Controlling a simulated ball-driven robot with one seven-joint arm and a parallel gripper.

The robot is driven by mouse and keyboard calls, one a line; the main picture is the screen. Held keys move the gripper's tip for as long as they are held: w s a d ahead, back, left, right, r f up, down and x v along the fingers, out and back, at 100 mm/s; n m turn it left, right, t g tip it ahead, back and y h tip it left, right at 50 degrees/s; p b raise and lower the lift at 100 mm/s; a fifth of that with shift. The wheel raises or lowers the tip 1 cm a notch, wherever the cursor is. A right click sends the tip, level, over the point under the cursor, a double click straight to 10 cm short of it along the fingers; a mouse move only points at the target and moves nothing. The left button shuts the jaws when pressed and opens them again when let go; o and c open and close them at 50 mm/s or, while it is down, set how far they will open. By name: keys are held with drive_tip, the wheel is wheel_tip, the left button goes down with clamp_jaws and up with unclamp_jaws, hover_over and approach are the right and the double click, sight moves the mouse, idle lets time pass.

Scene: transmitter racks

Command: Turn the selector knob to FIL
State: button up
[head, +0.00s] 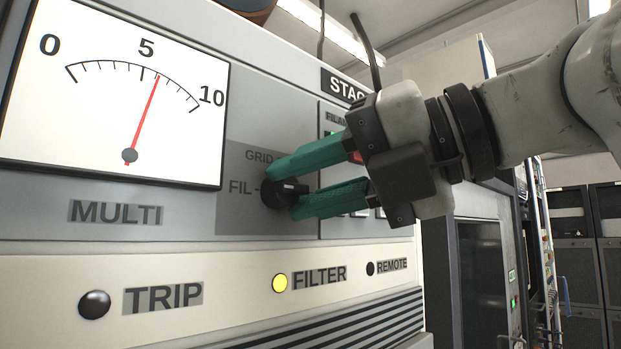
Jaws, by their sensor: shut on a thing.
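The selector knob (284,191) is a small black knob on a darker grey panel of the rack front. The labels FIL (241,187) and GRID (259,156) are printed to its left and upper left. My gripper (281,188) has green fingers, one above and one below the knob, shut on it. The fingers hide part of the knob and whatever is printed to its right. A light mark shows on the knob between the fingers; I cannot tell for sure which label the knob points to.
A large MULTI meter (115,90) left of the knob has its red needle a little past 5. Below are a dark TRIP button (95,304), a lit yellow FILTER lamp (279,283) and a dark REMOTE lamp (370,268). Further racks (578,250) stand at the right.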

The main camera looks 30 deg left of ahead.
drive_tip(key=shift+s+f, duration=0.1)
drive_tip(key=shift+f, duration=0.05)
drive_tip(key=o, duration=1)
drive_tip(key=shift+o, duration=0.2)
drive_tip(key=b+v, duration=0.2)
drive_tip(key=v, duration=0.9)
drive_tip(key=shift+a, duration=0.1)
